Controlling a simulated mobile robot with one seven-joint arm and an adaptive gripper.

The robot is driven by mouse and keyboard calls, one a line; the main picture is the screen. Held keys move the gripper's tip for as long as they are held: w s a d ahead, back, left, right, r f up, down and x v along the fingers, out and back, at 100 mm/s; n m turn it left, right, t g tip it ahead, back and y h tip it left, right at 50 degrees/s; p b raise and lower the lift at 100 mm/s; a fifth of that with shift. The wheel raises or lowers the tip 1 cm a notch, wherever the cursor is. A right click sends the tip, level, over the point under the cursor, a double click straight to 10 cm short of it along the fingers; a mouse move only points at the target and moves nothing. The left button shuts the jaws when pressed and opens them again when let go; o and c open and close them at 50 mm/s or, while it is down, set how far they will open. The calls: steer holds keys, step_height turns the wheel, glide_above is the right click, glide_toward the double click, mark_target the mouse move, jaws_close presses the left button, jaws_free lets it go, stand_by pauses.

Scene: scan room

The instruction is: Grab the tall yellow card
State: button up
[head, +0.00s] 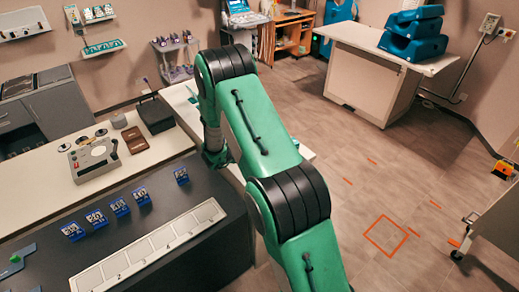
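I cannot make out a tall yellow card anywhere in the head view. My green arm crosses the middle of the picture and hides part of the counters and floor behind it. A far part of my arm shows behind the elbow, beside the counter edge. My gripper's fingers are not visible.
A dark counter (213,266) holds several small blue number stands (119,206) and a pale segmented strip (150,248). Behind it, a cream counter (40,190) bears a grey device (95,158). A white table (372,80) with blue cushions (414,36) stands back right. Floor at right is mostly clear.

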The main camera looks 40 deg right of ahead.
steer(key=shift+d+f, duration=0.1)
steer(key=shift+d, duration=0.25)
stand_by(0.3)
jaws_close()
